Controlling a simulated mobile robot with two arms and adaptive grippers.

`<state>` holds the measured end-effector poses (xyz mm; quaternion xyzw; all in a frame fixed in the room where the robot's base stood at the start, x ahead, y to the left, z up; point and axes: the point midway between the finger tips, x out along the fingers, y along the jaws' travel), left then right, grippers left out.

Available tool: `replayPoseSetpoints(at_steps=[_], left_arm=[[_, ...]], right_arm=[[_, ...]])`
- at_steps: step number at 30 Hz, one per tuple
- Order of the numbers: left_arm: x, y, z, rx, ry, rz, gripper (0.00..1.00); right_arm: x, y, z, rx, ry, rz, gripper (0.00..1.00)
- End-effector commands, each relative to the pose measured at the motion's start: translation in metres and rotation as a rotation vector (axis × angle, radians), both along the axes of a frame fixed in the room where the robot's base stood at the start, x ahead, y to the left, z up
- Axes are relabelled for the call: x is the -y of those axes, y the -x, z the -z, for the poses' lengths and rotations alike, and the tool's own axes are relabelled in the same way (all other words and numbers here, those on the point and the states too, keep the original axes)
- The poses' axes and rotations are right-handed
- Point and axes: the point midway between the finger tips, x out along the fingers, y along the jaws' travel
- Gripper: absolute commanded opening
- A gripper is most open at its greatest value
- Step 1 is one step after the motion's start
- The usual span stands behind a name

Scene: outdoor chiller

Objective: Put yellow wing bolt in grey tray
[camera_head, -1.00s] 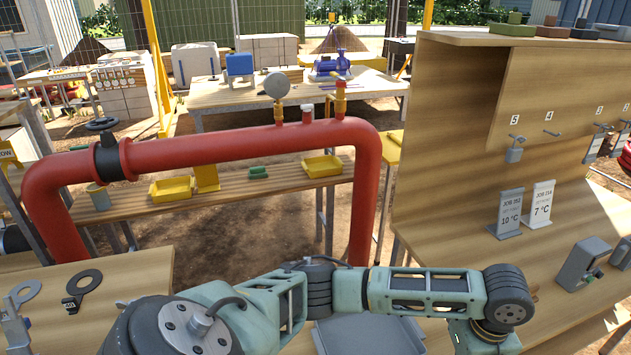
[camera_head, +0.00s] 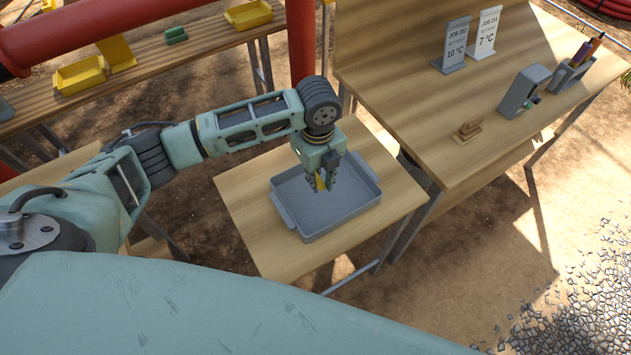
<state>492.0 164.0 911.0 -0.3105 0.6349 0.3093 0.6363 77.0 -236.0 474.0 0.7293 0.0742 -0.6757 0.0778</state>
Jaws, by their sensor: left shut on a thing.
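The grey tray (camera_head: 345,222) stands on a small wooden table in the middle of the view, its inside empty as far as I can see. My left gripper (camera_head: 318,188) points down over the tray. My right gripper is not in view.
The small wooden table (camera_head: 264,247) has bare top around the tray. To the right stands a wooden bench (camera_head: 425,110) with job cards, a grey box (camera_head: 523,90) and a pen holder. A red pipe (camera_head: 150,22) and a shelf with yellow bins (camera_head: 80,75) are behind.

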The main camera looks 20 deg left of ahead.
Motion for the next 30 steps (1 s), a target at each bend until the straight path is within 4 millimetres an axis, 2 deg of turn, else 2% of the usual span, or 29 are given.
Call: replayPoseSetpoints(at_steps=[5,10,21,22,28,30], left_arm=[[0.0,0.001,0.015,-0.002,-0.002,0.0,0.0],[0.0,0.001,0.038,-0.002,0.0,0.0,0.0],[0.0,0.0,0.044,0.001,-0.001,0.0,0.0],[0.0,0.0,0.044,0.001,-0.001,0.0,0.17],[0.0,0.0,0.044,0.001,-0.001,0.0,0.34],[0.0,0.0,0.044,0.0,-0.001,0.0,0.34]], right_arm=[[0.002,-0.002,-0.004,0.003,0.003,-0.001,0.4],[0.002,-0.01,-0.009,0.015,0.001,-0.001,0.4],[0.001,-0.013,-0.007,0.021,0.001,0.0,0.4],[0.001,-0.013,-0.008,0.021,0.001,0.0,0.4],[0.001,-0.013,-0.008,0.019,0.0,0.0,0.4],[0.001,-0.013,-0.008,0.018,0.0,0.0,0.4]])
